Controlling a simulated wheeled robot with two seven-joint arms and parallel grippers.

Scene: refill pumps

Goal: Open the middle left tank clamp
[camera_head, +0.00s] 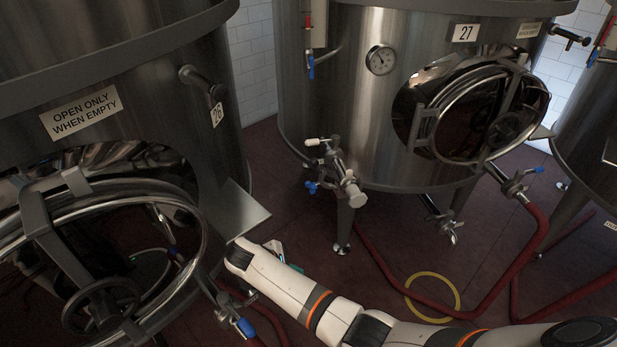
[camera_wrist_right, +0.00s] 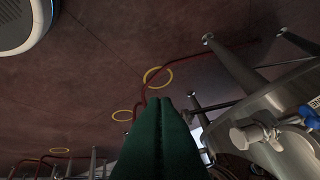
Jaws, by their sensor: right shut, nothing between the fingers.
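The left tank (camera_head: 140,60), marked 26, has a round hatch at its lower left. A dark clamp bar (camera_head: 48,228) crosses the hatch rim, with a handwheel (camera_head: 100,305) below it. I cannot tell whether this clamp is tight or loose. My right arm comes in from the lower right, its bent wrist near the tank's grey ledge. My right gripper (camera_head: 277,248) is mostly hidden behind the arm. In the right wrist view its green fingers (camera_wrist_right: 166,101) are together and empty, apart from any clamp. My left gripper is out of view.
Tank 27 (camera_head: 330,85) stands at the back with a gauge (camera_head: 381,60), a round hatch (camera_head: 475,118) and a valve (camera_head: 340,175). A red hose (camera_head: 480,300) and a yellow ring (camera_head: 432,275) lie on the dark red floor. A blue-handled valve (camera_head: 243,326) juts out below the left tank.

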